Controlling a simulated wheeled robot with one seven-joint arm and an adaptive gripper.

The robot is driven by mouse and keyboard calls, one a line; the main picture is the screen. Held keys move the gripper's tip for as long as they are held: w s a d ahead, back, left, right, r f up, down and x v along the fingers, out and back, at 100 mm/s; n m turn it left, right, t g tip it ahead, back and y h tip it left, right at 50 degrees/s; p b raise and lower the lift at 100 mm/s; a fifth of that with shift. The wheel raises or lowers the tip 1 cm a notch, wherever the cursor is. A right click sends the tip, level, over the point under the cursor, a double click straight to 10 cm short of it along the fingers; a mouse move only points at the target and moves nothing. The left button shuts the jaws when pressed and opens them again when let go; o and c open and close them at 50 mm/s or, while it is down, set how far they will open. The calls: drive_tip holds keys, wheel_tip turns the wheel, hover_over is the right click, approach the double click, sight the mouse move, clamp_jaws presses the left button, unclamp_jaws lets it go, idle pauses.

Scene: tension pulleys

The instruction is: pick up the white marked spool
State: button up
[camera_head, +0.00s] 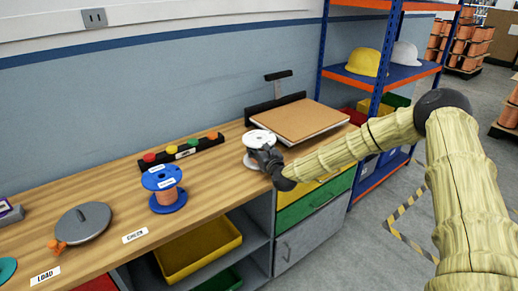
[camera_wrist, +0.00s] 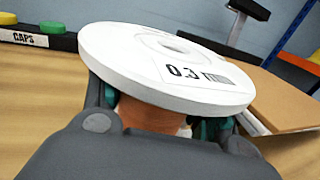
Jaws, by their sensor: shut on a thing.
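The white marked spool (camera_head: 260,138) is at the right part of the wooden bench, at my gripper. In the wrist view its white top flange (camera_wrist: 170,62) fills the middle and bears a dark "0.3" marking; a copper-coloured core shows below it. My gripper (camera_head: 262,158) reaches in from the right, with its fingers on both sides of the core under the flange. It is shut on the spool. The spool's lower part is hidden in the wrist view, and I cannot tell whether it touches the bench.
A blue spool (camera_head: 165,188) stands to the left on the bench (camera_head: 110,215). A rack of coloured caps (camera_head: 182,151) is behind. A cardboard-coloured board (camera_head: 298,121) lies close behind right. A grey disc (camera_head: 83,222) sits left. A blue-orange shelf (camera_head: 378,82) stands at the right.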

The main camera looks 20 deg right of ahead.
sight(261, 140)
drive_tip(key=shift+r, duration=0.45)
wheel_tip(261, 140, up, 2)
drive_tip(key=shift+r+b, duration=0.15)
drive_tip(key=shift+b, duration=0.2)
drive_tip(key=s+a+b, duration=0.1)
drive_tip(key=s+a, duration=0.2)
drive_tip(key=s, duration=0.4)
drive_tip(key=s+a+r+b, duration=0.1)
drive_tip(key=s+a, duration=0.1)
drive_tip(key=s, duration=0.6)
drive_tip(key=shift+a+r, duration=0.3)
drive_tip(key=shift+a, duration=0.1)
